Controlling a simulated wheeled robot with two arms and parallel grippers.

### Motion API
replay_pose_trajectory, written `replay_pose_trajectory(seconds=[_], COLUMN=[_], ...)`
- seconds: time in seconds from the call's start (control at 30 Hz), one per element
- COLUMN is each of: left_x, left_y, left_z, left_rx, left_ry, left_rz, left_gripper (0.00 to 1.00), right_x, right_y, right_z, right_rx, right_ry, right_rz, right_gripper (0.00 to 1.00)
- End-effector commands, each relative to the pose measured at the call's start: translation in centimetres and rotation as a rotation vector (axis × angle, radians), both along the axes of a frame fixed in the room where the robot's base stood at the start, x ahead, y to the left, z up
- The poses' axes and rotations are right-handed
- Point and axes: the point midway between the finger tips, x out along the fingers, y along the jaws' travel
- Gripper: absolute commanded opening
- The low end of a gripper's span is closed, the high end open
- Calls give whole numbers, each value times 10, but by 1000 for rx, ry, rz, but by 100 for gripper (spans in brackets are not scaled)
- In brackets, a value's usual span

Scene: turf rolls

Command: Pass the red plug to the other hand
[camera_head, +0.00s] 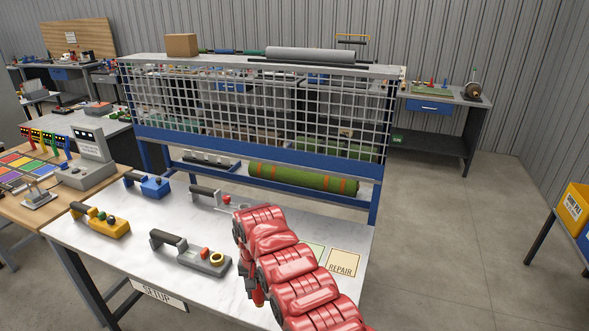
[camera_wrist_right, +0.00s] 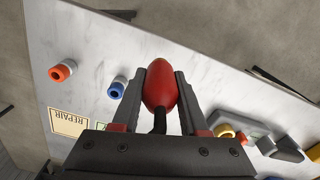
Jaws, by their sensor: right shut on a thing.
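The red plug (camera_wrist_right: 160,88) is a rounded red bulb with a dark, bent stem below it. In the right wrist view it sits between the two fingers of my right gripper (camera_wrist_right: 163,92), which is shut on it above the white table. In the head view my red right arm comes in from the lower right and ends over the table's front right part. There the gripper (camera_head: 257,291) is mostly hidden by the arm, and the plug cannot be made out clearly. My left gripper is in neither view.
The white table (camera_head: 110,255) holds grey, yellow (camera_head: 103,222) and blue (camera_head: 152,187) handled tools. A grey tool (camera_head: 205,260) carries a red knob and yellow ring. Orange (camera_wrist_right: 62,71) and blue (camera_wrist_right: 117,87) ringed pieces lie near the REPAIR card (camera_head: 344,263). A mesh rack (camera_head: 260,139) stands behind.

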Motion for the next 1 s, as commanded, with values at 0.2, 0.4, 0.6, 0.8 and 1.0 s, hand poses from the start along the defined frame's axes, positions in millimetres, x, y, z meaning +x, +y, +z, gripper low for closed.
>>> replay_pose_trajectory(seconds=[0.2,0.4,0.6,0.8,1.0], left_x=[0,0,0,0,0], left_y=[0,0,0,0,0], left_z=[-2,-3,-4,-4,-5], left_rx=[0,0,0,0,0], left_ry=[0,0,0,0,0], left_rz=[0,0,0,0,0], left_gripper=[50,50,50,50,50], right_x=[8,10,12,13,13], right_y=[-12,-19,-21,-25,-29], right_z=[6,7,9,10,12], right_rx=[2,2,3,2,2], right_ry=[-4,-2,-2,0,-3], right_rz=[4,7,6,7,10], right_gripper=[0,0,0,0,0])
